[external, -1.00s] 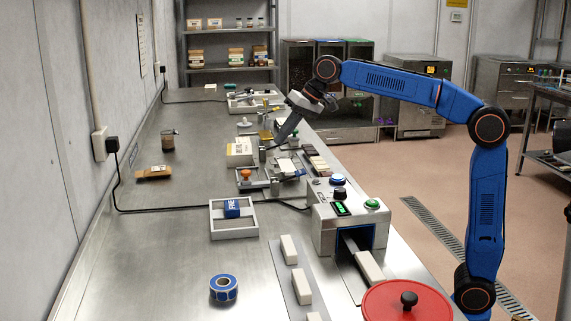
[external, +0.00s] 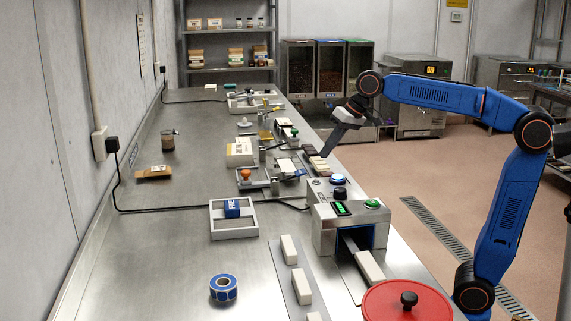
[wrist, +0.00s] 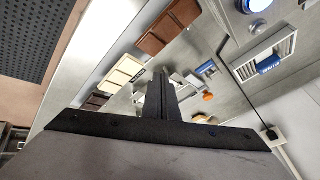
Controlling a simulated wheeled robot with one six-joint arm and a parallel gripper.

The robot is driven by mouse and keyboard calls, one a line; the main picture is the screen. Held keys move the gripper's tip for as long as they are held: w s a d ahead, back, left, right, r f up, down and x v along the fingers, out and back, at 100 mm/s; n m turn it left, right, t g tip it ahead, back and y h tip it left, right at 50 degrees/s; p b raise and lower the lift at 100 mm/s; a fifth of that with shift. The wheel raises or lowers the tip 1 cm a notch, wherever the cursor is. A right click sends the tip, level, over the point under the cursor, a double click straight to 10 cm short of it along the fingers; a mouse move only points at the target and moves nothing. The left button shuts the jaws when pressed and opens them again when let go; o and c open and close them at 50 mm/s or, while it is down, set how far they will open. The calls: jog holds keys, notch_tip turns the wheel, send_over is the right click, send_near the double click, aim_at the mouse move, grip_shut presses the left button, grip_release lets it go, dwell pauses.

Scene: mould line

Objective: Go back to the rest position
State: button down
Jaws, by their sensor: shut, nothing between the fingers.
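My gripper (external: 328,150) is at the end of my blue arm, raised above the right edge of the steel bench (external: 170,230), over the row of chocolate bars (external: 316,162). Its fingers are together with nothing visible between them. In the wrist view my gripper (wrist: 160,92) shows as a closed grey wedge. Brown and cream bars (wrist: 120,75) lie beyond it on the bench and appear apart from the fingers.
A machine (external: 325,228) with a green display stands on the bench nearer the camera, beside a red lid (external: 405,303). Small toggle-clamp fixtures (external: 275,180) stand left of the gripper. Open floor (external: 470,190) lies right of the bench.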

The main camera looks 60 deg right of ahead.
jog(key=s+d+f+h, duration=0.1)
jog(key=s+d+f, duration=0.3)
jog(key=s+f, duration=0.4)
jog(key=s+d+f+n, duration=0.1)
jog(key=s+d+f, duration=0.3)
jog(key=s+f, duration=0.5)
jog(key=s+d+f+n+h, duration=0.1)
jog(key=s+d+f, duration=0.3)
jog(key=s+f, duration=0.5)
jog(key=s, duration=0.5)
jog(key=shift+d+f+g+h, duration=0.25)
jog(key=shift+d+g+h, duration=0.05)
jog(key=shift+g, duration=0.1)
